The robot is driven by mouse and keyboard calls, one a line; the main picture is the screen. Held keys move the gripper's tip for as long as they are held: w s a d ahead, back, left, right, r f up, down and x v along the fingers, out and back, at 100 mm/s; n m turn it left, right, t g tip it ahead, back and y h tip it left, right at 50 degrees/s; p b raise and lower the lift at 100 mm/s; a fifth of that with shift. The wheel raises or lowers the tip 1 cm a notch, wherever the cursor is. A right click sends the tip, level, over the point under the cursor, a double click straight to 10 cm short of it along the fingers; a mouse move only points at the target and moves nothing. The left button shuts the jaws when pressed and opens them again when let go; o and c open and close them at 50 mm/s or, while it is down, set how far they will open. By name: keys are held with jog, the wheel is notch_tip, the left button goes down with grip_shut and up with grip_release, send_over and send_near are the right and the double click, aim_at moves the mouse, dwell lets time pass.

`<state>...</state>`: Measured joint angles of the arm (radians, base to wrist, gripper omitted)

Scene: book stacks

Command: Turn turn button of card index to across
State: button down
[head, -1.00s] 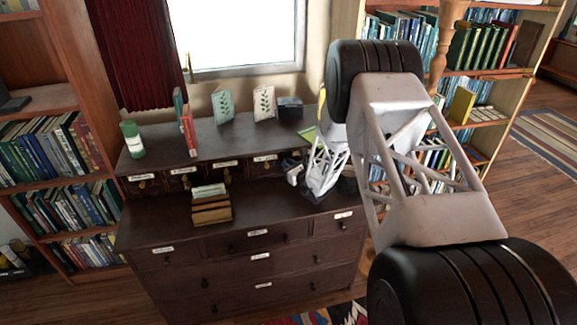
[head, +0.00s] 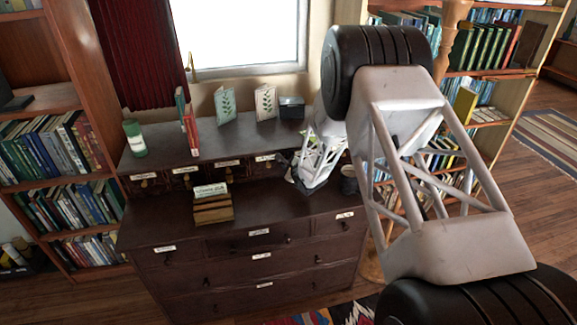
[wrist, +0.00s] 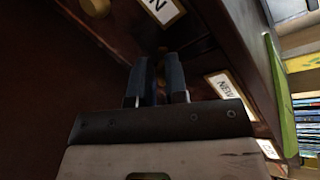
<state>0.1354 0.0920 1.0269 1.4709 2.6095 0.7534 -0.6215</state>
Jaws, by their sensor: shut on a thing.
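The card index (head: 205,172) is the row of small dark drawers with white labels at the back of the dresser. Its dark wood front and labels also fill much of the wrist view (wrist: 215,60). My gripper (head: 290,172) is at the right end of this row. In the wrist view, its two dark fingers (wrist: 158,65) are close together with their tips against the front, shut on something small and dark. This appears to be the turn button, mostly hidden between the fingertips, so I cannot tell its angle.
A wooden card box (head: 212,207) stands on the dresser ledge, left of my gripper. A green-white jar (head: 135,140), upright books (head: 187,118), two leaf-pattern cards (head: 226,105) and a dark box (head: 291,107) stand on top. A brass knob (wrist: 97,6) shows in the wrist view. Bookcases flank the dresser.

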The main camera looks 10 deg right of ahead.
jog(key=shift+w+a+r+n+h, duration=0.1)
jog(key=shift+r+n+h, duration=0.1)
jog(key=shift+n+h, duration=0.4)
jog(key=shift+w+a+n+h, duration=0.1)
jog(key=shift+a+n+h, duration=0.15)
jog(key=shift+n+h, duration=0.8)
dwell(0.3)
jog(key=shift+n+y, duration=0.35)
jog(key=c, duration=1.5)
grip_release()
jog(key=shift+o, duration=0.2)
jog(key=shift+f, duration=0.15)
jog(key=shift+s, duration=0.25)
jog(key=shift+s, duration=0.4)
jog(key=v, duration=0.6)
jog(key=shift+s+r, duration=0.2)
jog(key=shift+r, duration=0.3)
